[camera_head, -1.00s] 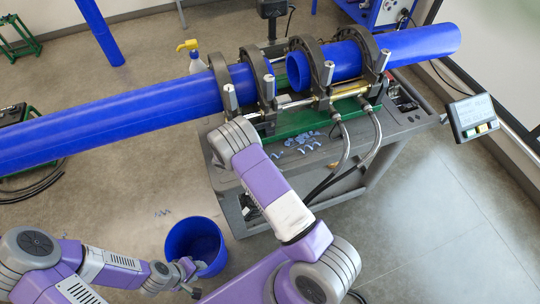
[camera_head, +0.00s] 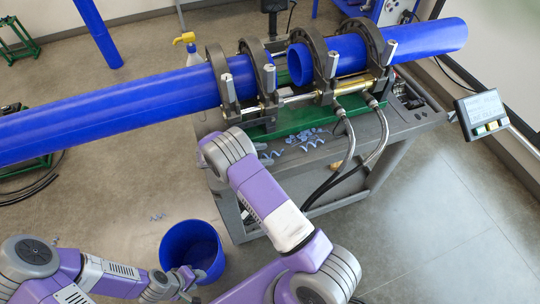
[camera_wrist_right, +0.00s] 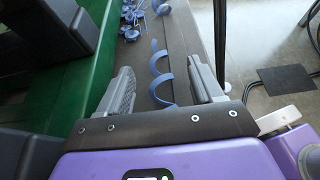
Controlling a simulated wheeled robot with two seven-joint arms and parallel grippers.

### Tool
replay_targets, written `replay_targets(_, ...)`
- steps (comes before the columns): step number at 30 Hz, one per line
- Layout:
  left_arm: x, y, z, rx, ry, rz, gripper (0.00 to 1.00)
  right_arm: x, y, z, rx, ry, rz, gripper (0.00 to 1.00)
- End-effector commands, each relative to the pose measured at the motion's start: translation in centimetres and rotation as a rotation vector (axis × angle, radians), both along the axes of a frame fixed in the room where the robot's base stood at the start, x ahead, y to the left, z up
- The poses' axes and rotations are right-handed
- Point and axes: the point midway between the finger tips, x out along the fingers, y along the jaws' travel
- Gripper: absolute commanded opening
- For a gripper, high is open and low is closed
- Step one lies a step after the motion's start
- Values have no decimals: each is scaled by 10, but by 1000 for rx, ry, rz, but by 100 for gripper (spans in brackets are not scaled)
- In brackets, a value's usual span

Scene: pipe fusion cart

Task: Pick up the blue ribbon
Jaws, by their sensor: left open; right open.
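A curled blue ribbon (camera_wrist_right: 163,66) lies on the grey cart top in the right wrist view. Its near loops lie between the fingers of my right gripper (camera_wrist_right: 160,88), which is open and not closed on it. In the head view, loose blue ribbons (camera_head: 309,143) lie on the cart top in front of the green bed, and my right gripper is hidden behind its own wrist. My left gripper (camera_head: 187,279) is open beside the blue bucket, low at the left.
The grey cart (camera_head: 352,162) carries the clamps (camera_head: 222,75) and a long blue pipe (camera_head: 110,114). Hoses (camera_head: 381,143) hang at its right. The green bed (camera_wrist_right: 84,62) stands close left of my right gripper. A blue bucket (camera_head: 207,242) is on the floor.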

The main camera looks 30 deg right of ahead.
Motion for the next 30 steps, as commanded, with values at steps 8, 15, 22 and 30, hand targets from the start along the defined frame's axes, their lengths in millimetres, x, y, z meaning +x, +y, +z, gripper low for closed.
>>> replay_targets(8, 0, 0, 0, 0, 0, 0, 43, -6, -22, -9, 0, -2, -3, 66)
replay_targets(15, 0, 0, 0, 0, 0, 0, 43, -6, -21, -9, 0, -2, -3, 46)
replay_targets(22, 0, 0, 0, 0, 0, 0, 43, -6, -21, -9, 0, -2, -3, 11)
replay_targets(30, 0, 0, 0, 0, 0, 0, 43, -6, -21, -9, 0, -2, -3, 10)
